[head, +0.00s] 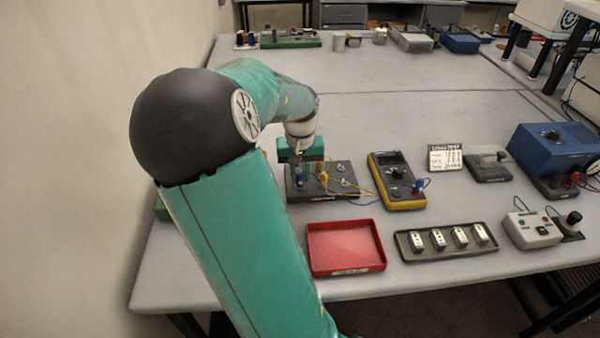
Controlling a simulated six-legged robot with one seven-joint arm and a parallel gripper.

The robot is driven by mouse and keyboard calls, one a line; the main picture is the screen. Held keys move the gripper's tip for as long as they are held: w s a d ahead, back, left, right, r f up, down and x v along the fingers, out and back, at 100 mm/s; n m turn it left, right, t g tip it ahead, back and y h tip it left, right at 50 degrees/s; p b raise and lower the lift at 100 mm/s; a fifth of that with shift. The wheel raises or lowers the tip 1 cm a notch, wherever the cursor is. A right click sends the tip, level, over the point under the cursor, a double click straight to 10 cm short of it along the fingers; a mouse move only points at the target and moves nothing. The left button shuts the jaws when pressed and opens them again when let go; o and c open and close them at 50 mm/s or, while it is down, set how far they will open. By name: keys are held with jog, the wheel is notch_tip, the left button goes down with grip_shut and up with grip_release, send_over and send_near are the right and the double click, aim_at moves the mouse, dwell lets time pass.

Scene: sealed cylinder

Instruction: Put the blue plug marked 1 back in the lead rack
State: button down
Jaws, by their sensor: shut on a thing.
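My gripper (300,163) is over the left part of a dark terminal board (340,191). It points down and is shut on a blue plug (299,178). The plug is small and its mark cannot be read. I cannot tell whether it is still seated in the board or just above it. A yellow plug (322,178) with a yellow lead stands on the board just to the right. Another blue plug (421,184) is at the right side of the yellow multimeter (398,182). I cannot make out the lead rack for certain; my arm hides the table's left part.
A red tray (312,262) and a dark tray with several white blocks (410,254) lie in front. A label card (445,157), a blue power box (550,148) and a grey switch box (531,229) stand right. Loose leads run between board and meter.

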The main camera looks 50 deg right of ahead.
aim_at(300, 173)
jog(key=shift+f, duration=0.25)
jog(key=c, duration=1.2)
grip_release()
notch_tip(300, 173, up, 14)
jog(key=shift+f, duration=0.1)
